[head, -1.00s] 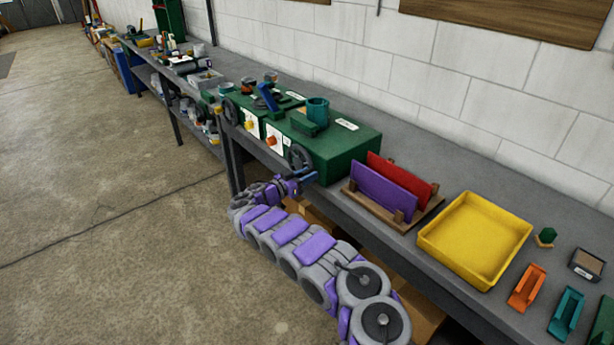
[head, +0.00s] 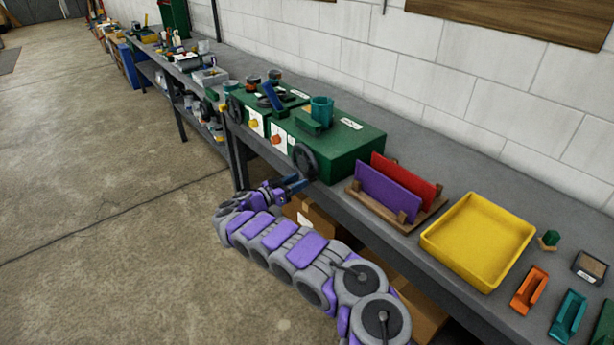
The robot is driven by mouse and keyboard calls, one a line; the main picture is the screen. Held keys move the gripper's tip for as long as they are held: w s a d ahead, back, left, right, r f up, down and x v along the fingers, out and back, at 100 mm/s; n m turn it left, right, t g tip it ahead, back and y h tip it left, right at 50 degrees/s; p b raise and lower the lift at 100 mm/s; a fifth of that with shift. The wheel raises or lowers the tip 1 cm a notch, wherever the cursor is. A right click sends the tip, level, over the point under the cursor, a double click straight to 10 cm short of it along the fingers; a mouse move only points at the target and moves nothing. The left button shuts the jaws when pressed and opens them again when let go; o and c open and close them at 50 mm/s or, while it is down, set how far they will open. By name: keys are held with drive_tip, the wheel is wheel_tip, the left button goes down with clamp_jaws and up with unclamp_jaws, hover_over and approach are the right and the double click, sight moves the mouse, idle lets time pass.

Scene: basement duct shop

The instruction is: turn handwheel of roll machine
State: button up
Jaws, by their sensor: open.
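The roll machine appears as green boxes (head: 345,152) on the grey bench, with white panels and orange knobs on the front. A dark handwheel (head: 305,161) stands at the near front corner of the right box. A second dark handwheel (head: 236,109) is on the left box's front; the frames do not show which wheel the task means. My gripper (head: 303,183) is at the end of my grey and purple arm, just below the nearer handwheel. Its blue fingers are open. I cannot tell whether they touch the rim.
Right of the machine stand a rack with purple and red plates (head: 388,192) and a yellow tray (head: 478,241). Orange (head: 528,290) and teal (head: 567,314) holders lie further right. Cardboard boxes (head: 310,217) sit under the bench. The floor at left is clear.

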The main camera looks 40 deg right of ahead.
drive_tip(key=a+p, duration=0.1)
drive_tip(key=a, duration=1)
drive_tip(key=shift+s, duration=0.15)
drive_tip(key=shift+f, duration=0.1)
drive_tip(key=s+d+r+n+g, duration=0.25)
drive_tip(key=s+d+r, duration=0.2)
drive_tip(key=r, duration=0.25)
drive_tip(key=s+d+r+n+g, duration=0.1)
drive_tip(key=s+d+r+g, duration=0.2)
drive_tip(key=s+r, duration=0.35)
drive_tip(key=s+a+r+n+g+y, duration=0.1)
drive_tip(key=s+r+y, duration=0.1)
drive_tip(key=s+r, duration=0.35)
drive_tip(key=s+r+g+y, duration=0.1)
drive_tip(key=s+r+y, duration=0.2)
drive_tip(key=s, duration=0.5)
drive_tip(key=s+a+f+n+t+y, duration=0.1)
drive_tip(key=s+a+f+n+y, duration=0.1)
drive_tip(key=s+a, duration=0.6)
drive_tip(key=s+a+f+n+t+y, duration=0.2)
drive_tip(key=s+a+n+y, duration=0.3)
drive_tip(key=s+a, duration=0.4)
drive_tip(key=s+a+f+n+t+y, duration=0.2)
drive_tip(key=s+a+y, duration=0.4)
drive_tip(key=a, duration=0.6)
drive_tip(key=shift+s+f+n, duration=0.8)
drive_tip(key=shift+s+n, duration=0.4)
drive_tip(key=shift+n, duration=0.05)
